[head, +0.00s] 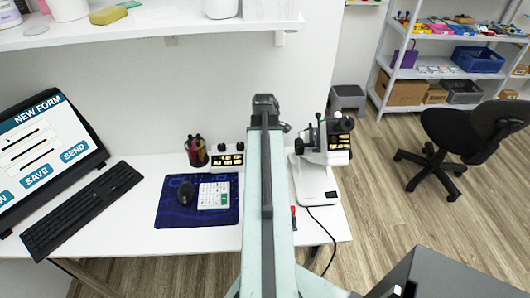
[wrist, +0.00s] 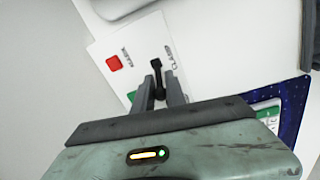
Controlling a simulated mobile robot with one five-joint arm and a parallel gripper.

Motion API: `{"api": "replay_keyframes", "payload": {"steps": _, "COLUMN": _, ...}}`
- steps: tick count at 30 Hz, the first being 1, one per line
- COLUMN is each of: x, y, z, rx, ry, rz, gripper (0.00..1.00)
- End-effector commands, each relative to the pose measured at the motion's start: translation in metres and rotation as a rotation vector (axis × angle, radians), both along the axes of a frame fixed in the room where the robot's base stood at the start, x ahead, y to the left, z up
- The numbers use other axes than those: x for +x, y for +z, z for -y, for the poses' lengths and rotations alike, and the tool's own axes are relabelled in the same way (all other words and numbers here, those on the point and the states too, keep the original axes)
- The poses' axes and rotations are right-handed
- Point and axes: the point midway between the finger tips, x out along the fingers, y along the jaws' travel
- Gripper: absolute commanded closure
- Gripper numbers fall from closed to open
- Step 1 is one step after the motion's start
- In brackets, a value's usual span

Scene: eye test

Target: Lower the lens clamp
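In the wrist view, a black lever (wrist: 156,65) stands on a white panel (wrist: 104,44), beside a printed word that looks like CLAMP. My gripper (wrist: 160,78) has its two grey fingers on either side of the lever. The lever's shaft runs down between them. I cannot tell whether the fingers touch it. The lower end of the lever is hidden near my gripper body. In the head view, a white and black instrument (head: 318,183) stands on the desk, right of my arm. My gripper does not show there.
A red button (wrist: 113,63) is left of the lever on the panel. A blue mat (head: 170,214) holds a mouse and a calculator (head: 214,196). A shelf (head: 150,24) hangs above the desk.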

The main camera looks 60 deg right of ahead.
Motion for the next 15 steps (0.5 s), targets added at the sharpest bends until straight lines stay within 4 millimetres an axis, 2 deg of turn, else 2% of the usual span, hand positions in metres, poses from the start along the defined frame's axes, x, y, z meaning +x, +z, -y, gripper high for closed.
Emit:
{"api": "replay_keyframes", "payload": {"steps": 9, "x": -0.0083, "y": 0.0029, "z": 0.0073, "rx": 0.137, "ry": -0.003, "rz": 0.192, "gripper": 1.00}}
{"api": "replay_keyframes", "payload": {"steps": 15, "x": -0.0083, "y": 0.0043, "z": 0.0071, "rx": 0.146, "ry": 0.000, "rz": 0.207, "gripper": 1.00}}
